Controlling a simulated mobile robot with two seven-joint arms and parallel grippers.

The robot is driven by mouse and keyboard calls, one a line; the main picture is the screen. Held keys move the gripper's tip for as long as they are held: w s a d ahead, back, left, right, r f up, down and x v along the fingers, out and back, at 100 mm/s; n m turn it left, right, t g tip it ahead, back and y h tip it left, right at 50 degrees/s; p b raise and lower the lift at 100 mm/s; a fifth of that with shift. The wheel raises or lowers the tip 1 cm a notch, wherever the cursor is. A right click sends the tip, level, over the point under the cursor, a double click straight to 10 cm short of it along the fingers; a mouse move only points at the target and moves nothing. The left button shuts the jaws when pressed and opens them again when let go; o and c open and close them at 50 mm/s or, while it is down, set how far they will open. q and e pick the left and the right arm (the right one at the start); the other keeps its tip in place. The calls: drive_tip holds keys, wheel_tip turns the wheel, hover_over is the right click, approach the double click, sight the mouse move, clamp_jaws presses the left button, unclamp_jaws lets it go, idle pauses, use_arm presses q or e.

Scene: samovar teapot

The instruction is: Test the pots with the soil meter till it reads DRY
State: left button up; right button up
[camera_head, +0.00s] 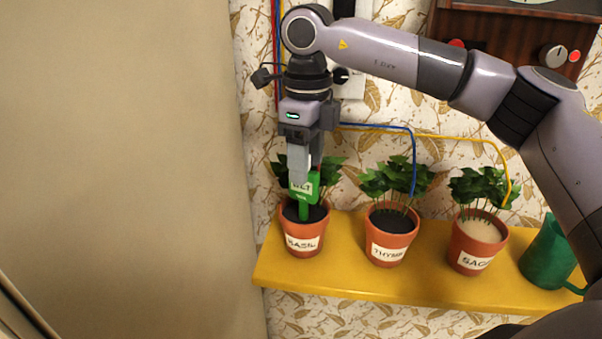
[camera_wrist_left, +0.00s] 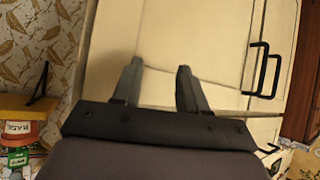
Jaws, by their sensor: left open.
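Three terracotta pots with leafy plants stand in a row: BASIL (camera_head: 302,243), THYME (camera_head: 388,253) and SAGE (camera_head: 468,261). The basil and thyme soil looks dark; the sage soil looks pale. My right gripper (camera_head: 300,172) points down over the basil pot, shut on the green soil meter (camera_head: 305,206). The meter is upright, its lower end at the basil soil; its small display seems to read WET, partly covered by the gripper. The basil pot (camera_wrist_left: 18,130) and meter (camera_wrist_left: 17,158) also show in the left wrist view. My left gripper (camera_wrist_left: 160,78) is open and empty, away from the pots.
The pots stand on a yellow shelf (camera_head: 340,280), with a green watering can (camera_head: 548,254) at its right end. Blue and yellow cables run along the wall behind. A large beige panel (camera_head: 120,150) fills the left. A cabinet with black handles (camera_wrist_left: 262,70) faces the left wrist.

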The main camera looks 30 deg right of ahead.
wheel_tip(320, 180, up, 7)
drive_tip(key=shift+r, duration=0.1)
idle(0.4)
